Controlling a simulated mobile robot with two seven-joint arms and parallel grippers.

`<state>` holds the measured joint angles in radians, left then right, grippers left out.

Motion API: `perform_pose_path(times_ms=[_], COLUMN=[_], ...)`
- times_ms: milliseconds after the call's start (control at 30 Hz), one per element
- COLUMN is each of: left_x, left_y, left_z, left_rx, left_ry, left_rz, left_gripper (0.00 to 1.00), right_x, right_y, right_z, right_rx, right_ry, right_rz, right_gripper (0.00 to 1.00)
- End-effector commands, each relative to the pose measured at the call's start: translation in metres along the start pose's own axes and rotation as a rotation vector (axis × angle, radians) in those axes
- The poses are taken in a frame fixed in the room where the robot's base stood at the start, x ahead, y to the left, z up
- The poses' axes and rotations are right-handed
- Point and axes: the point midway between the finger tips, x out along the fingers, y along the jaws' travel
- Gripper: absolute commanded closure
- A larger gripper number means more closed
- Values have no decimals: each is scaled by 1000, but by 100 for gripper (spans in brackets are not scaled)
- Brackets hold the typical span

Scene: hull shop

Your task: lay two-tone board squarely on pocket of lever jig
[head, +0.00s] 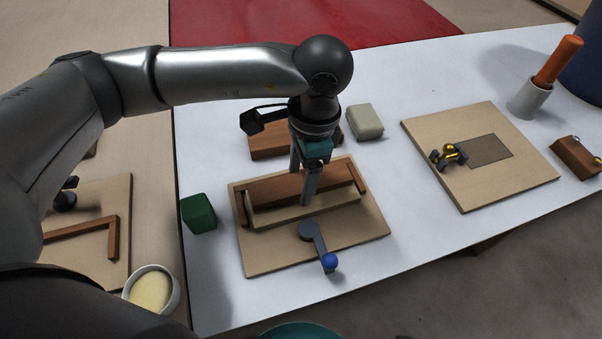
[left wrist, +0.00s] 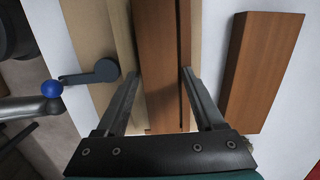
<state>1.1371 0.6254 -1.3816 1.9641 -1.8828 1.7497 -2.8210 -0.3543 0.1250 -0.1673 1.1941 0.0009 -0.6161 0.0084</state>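The lever jig (head: 345,228) is a pale wooden plate on the white table with brown rails, a dark lever (head: 312,238) and a blue knob. The two-tone board (head: 275,190), brown with a pale strip along its near side, lies lengthwise over the jig between the end rails. My left gripper (head: 303,180) comes down on it from above, one finger on each long side. In the left wrist view the fingertips (left wrist: 161,72) close on the brown part's edges. The pocket under the board is hidden; I cannot tell whether the board touches its floor. My right gripper is out of view.
A brown block (head: 268,143) and a pale block (head: 364,121) lie behind the jig, a green cube (head: 199,213) to its left. A second jig (head: 495,185) with a gold-knobbed lever is at the right. An orange-handled tool stands in a grey cup (head: 526,101).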

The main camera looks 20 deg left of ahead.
Motion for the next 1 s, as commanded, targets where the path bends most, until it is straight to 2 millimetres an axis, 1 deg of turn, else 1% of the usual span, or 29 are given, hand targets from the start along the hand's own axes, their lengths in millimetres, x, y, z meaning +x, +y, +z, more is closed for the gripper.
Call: perform_pose_path(times_ms=[33,100,467,567,1000], left_x=[0,0,-1,-4,-88], left_y=[0,0,0,0,0], left_z=[0,0,0,1,0], left_rx=[0,0,0,0,1], left_ry=[0,0,0,-1,3], left_rz=[0,0,0,1,-2], left_gripper=[23,16,16,16,16], right_x=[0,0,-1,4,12], right_y=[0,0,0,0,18], right_z=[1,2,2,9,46], right_rx=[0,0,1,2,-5], right_ry=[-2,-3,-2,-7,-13], right_rz=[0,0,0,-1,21], right_gripper=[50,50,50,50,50])
